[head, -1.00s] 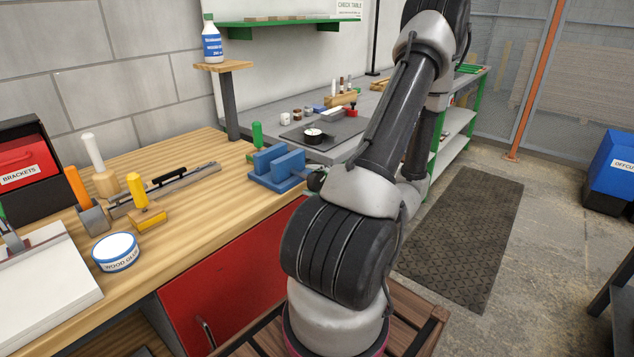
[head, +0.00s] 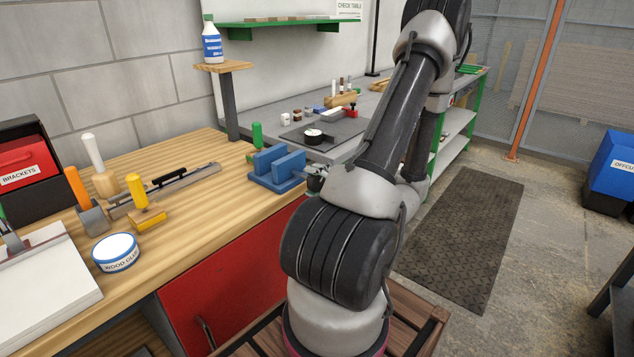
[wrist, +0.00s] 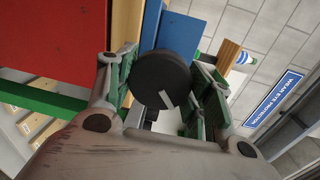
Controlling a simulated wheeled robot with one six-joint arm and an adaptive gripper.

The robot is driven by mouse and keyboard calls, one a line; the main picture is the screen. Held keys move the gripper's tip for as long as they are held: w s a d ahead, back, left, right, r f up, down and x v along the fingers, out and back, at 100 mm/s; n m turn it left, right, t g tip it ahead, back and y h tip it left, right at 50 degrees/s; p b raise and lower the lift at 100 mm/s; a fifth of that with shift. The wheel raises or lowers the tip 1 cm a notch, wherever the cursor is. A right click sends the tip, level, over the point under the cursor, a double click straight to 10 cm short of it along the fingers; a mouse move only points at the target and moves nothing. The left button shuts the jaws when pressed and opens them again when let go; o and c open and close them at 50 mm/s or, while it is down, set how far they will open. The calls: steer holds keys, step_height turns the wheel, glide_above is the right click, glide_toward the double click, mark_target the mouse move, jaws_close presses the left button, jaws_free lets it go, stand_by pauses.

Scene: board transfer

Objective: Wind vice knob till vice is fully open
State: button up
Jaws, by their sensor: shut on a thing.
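The blue vice (head: 277,168) is mounted at the right end of the wooden bench, with a visible gap between its two jaws. Its blue side also shows in the wrist view (wrist: 182,32). The vice knob (wrist: 160,80) is a dark round disc with a pale mark on its face, pointing toward the lower right. My gripper (wrist: 164,88) has its green-padded fingers on either side of the knob and is shut on it. In the head view my gripper is mostly hidden behind my arm, just right of the vice.
A grey table (head: 260,113) stands behind. A red cabinet front (head: 225,265) lies below the bench edge.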

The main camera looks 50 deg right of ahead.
steer(key=shift+f, duration=0.1)
steer(key=o, duration=1)
steer(key=shift+s, duration=0.1)
steer(key=s, duration=0.4)
steer(key=s+r, duration=0.1)
steer(key=s, duration=0.3)
steer(key=s+d, duration=0.1)
steer(key=s, duration=0.2)
steer(key=shift+s+r, duration=0.15)
steer(key=shift+s, duration=0.25)
steer(key=shift+a, duration=0.1)
